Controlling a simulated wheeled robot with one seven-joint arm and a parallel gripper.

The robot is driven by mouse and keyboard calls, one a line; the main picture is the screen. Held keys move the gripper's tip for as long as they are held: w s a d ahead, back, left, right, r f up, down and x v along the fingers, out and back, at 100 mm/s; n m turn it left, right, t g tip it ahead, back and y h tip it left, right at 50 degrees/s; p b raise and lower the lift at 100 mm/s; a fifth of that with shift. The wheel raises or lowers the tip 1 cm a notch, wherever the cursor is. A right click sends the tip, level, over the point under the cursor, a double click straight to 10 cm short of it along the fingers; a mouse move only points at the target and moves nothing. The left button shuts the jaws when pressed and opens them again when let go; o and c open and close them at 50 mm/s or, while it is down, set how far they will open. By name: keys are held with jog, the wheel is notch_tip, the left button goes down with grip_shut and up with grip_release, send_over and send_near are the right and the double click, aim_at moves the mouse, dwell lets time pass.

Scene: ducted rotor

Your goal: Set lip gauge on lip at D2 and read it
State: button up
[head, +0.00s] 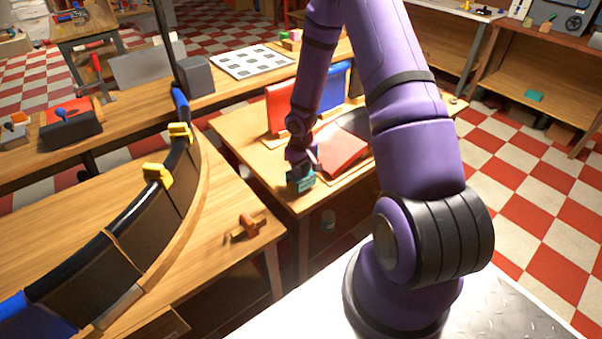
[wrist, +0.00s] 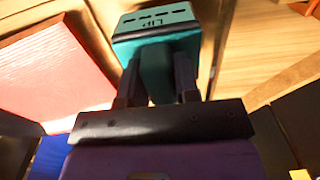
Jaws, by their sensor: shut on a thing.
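The lip gauge (wrist: 155,30) is a teal block with "LIP" lettering and dark marks on its face. In the wrist view it sits between the two dark fingers of my gripper (wrist: 160,85), which is shut on it. In the head view the gauge (head: 300,179) is at the near left corner of the small middle table, with my gripper (head: 300,162) above it. I cannot tell whether it touches the table. The curved dark lip (head: 130,213) runs along the left bench, apart from the gauge, with yellow clips (head: 158,174) on it. No D2 label is readable.
Red and blue binders or panels (head: 290,105) and a red book-like block (head: 340,150) are on the middle table (head: 235,122). An orange-brown clamp-like tool (head: 248,226) lies on the left bench. A gap separates the bench and table. Checkered floor is open at right.

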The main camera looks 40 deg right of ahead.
notch_tip(320, 180, up, 13)
dwell(1.0)
jog(key=shift+f, duration=0.1)
